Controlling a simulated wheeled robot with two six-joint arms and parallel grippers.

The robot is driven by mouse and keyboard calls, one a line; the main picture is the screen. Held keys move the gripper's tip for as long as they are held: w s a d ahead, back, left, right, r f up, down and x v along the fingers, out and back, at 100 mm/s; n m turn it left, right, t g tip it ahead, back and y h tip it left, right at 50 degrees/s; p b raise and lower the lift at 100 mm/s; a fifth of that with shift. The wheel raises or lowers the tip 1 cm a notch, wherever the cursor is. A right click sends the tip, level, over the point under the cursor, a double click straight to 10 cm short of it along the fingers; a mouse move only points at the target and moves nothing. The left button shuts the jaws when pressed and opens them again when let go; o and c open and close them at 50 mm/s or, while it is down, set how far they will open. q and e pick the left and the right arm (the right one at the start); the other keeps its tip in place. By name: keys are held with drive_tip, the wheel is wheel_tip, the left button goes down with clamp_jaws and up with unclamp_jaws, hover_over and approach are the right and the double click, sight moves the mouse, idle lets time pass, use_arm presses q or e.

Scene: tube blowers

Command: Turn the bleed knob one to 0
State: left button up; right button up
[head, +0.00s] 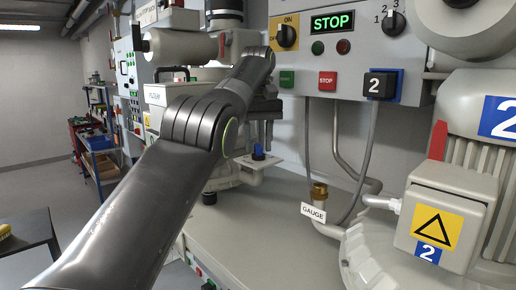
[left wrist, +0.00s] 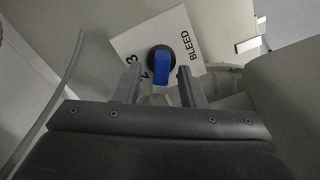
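The bleed knob has a blue handle on a round black base (left wrist: 162,62). It sits on a white plate (left wrist: 135,42) marked BLEED, with the numerals 2 and 3 visible in the left wrist view. Its handle points toward the bottom of that picture, and any other numerals are hidden. In the head view a blue knob (head: 258,152) shows small on a white bracket below my left gripper (head: 262,128). The left gripper's two grey fingers (left wrist: 158,68) are apart, one on each side of the knob, with gaps visible. The right gripper is not in view.
A grey control panel (head: 355,60) with a lit STOP display is right of my left arm. A brass fitting (head: 320,190) tagged GAUGE and the large blower marked 2 (head: 440,215) stand on the right. The grey bench top (head: 245,215) is largely clear.

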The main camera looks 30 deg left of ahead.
sight(258, 144)
use_arm(q)
clamp_jaws()
drive_tip(key=shift+n, duration=0.8)
unclamp_jaws()
drive_tip(key=shift+r, duration=0.1)
wheel_tip(258, 144, up, 12)
drive_tip(key=p, duration=1.2)
